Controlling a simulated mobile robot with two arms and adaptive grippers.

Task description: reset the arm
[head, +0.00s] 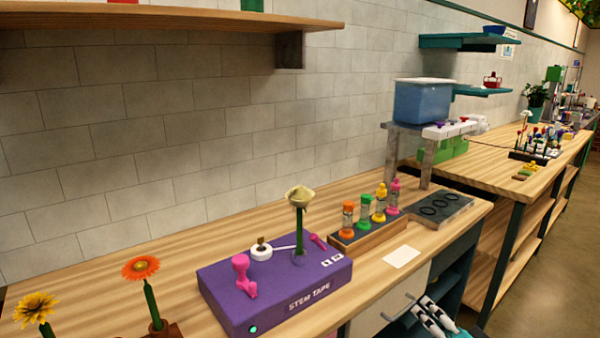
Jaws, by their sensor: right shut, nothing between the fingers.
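My right gripper (424,303) shows at the bottom edge, right of centre, in front of the counter and below its top. Its white and black fingers are shut with nothing seen between them. Most of the arm behind it is out of the picture. My left gripper is not in view. The purple stem tape box (325,288) stands on the wooden counter, apart from my right gripper. A cream flower (300,196) stands upright in the box on a green stem.
An orange flower (141,268) and a yellow flower (36,307) stand at the lower left. A rack (369,234) of colourful bottles and a white card (402,257) lie right of the box. A drawer handle (398,307) is close to my right gripper.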

